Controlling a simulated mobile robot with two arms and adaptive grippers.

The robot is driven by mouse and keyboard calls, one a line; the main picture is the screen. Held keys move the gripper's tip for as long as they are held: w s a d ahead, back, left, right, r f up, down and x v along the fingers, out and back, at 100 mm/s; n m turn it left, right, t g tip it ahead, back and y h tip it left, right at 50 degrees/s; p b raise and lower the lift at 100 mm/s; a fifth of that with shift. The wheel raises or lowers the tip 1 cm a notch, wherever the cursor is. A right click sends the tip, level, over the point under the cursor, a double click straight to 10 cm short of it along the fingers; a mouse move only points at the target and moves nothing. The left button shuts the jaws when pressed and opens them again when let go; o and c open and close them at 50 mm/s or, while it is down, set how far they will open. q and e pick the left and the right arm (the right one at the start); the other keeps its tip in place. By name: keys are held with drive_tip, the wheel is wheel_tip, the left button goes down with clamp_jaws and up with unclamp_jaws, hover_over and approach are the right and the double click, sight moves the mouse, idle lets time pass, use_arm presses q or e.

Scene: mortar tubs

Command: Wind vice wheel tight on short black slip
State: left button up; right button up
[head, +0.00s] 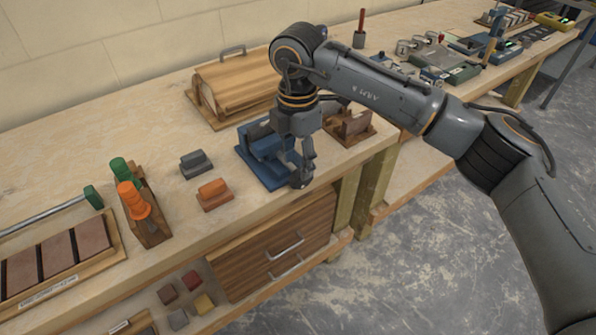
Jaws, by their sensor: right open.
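The blue vice (262,152) stands near the bench's front edge, in the middle of the head view. My right gripper (303,170) is open, pointing down at the vice's right front side. It covers that part of the vice, and I cannot make out the wheel. I cannot tell whether the gripper touches the vice. I cannot make out a short black slip in the jaws. A dark grey block with a raised grip (196,163) lies on the bench left of the vice. My left gripper is not in view.
An orange block (213,194) lies left of the vice. A rack (150,225) holds orange- and green-handled tools. A wooden box with a handle (235,85) stands behind the vice, and a small wooden holder (350,127) stands to its right. Bare bench lies around the blocks.

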sight(298, 170)
drive_tip(key=shift+f, duration=2.35)
clamp_jaws()
